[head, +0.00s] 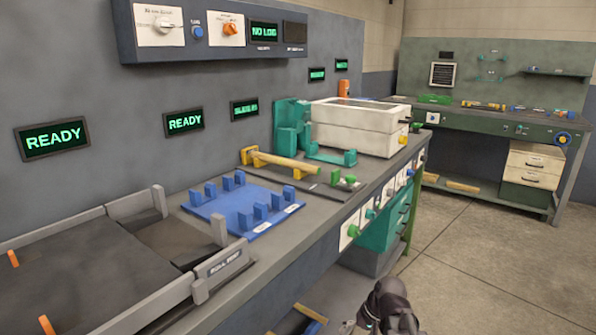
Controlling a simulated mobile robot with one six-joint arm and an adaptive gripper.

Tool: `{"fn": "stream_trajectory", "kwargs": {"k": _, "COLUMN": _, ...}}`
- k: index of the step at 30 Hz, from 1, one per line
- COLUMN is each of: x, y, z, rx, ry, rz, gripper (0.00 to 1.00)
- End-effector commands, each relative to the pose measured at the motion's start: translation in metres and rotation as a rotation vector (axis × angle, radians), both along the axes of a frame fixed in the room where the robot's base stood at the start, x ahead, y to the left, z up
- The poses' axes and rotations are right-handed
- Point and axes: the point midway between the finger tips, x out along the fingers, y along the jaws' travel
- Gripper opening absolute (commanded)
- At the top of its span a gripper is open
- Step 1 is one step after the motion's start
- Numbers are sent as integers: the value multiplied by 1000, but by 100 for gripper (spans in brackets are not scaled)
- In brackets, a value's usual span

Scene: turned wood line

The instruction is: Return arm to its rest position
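A dark rounded piece of my own arm shows at the bottom edge, right of the middle, in front of the bench and over the floor. Most of the arm is below the picture. No gripper fingers can be made out, so I cannot see whether my gripper holds anything.
A long grey bench (322,223) runs along the left wall. On it are a blue rack (228,207) with upright posts, a wooden turned piece (285,162) on yellow and green supports, and a white box machine (352,128). Open floor (470,235) lies right of the bench.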

Motion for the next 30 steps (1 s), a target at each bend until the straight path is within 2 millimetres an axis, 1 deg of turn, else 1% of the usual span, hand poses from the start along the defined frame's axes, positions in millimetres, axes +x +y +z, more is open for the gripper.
{"fn": "stream_trajectory", "kwargs": {"k": 1, "x": -10, "y": 1, "z": -3, "rx": -49, "ry": 10, "rz": 21, "gripper": 93}}
{"fn": "stream_trajectory", "kwargs": {"k": 6, "x": -28, "y": -5, "z": -9, "rx": -180, "ry": 35, "rz": 65, "gripper": 93}}
{"fn": "stream_trajectory", "kwargs": {"k": 17, "x": -54, "y": -16, "z": -12, "rx": -377, "ry": 66, "rz": 130, "gripper": 93}}
{"fn": "stream_trajectory", "kwargs": {"k": 18, "x": -51, "y": -16, "z": -4, "rx": -372, "ry": 66, "rz": 127, "gripper": 93}}
{"fn": "stream_trajectory", "kwargs": {"k": 26, "x": -51, "y": -16, "z": 19, "rx": -369, "ry": 65, "rz": 125, "gripper": 93}}
{"fn": "stream_trajectory", "kwargs": {"k": 30, "x": -51, "y": -16, "z": 35, "rx": -368, "ry": 65, "rz": 125, "gripper": 93}}
